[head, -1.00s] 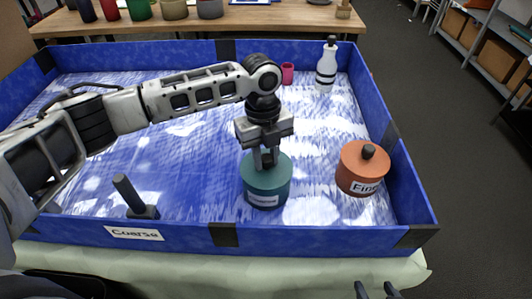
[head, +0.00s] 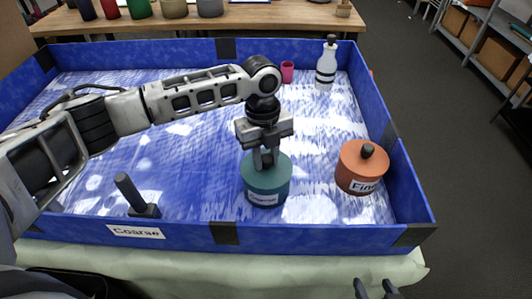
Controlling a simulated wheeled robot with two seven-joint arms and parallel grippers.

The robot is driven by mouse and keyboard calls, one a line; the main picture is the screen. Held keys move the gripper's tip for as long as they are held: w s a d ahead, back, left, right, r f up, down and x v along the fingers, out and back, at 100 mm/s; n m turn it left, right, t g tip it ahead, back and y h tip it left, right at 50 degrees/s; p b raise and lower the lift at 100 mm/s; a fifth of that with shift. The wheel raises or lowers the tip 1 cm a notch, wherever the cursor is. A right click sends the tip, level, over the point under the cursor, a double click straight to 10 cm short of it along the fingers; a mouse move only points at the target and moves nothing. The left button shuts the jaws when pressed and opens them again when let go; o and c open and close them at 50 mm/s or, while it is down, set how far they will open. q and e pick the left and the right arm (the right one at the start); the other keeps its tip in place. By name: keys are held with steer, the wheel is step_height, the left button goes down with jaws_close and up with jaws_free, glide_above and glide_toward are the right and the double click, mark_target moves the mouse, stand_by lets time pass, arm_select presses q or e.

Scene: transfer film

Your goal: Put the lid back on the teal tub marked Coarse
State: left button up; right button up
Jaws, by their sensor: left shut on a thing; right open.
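The teal tub (head: 266,190) stands in the front middle of the blue-walled tray, with a white label on its front that seems to read Coarse. Its teal lid (head: 281,168) sits on top of the tub, level as far as I can see. My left gripper (head: 265,160) points straight down over the lid and is shut on its dark knob, which the fingers partly hide. My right gripper (head: 375,290) is open and empty at the bottom edge, outside the tray, with only its fingertips showing.
An orange tub (head: 358,172) marked Fine, lid on, stands to the right. A dark upright handle on a block (head: 138,205) is at the front left. A white bottle (head: 326,68) and pink cup (head: 287,72) stand at the back. The tray (head: 300,236) has raised walls.

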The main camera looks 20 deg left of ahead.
stand_by(0.4)
arm_select(q)
steer(key=shift+p, duration=0.3)
stand_by(0.6)
steer(key=o, duration=1.5)
steer(key=shift+r, duration=0.1)
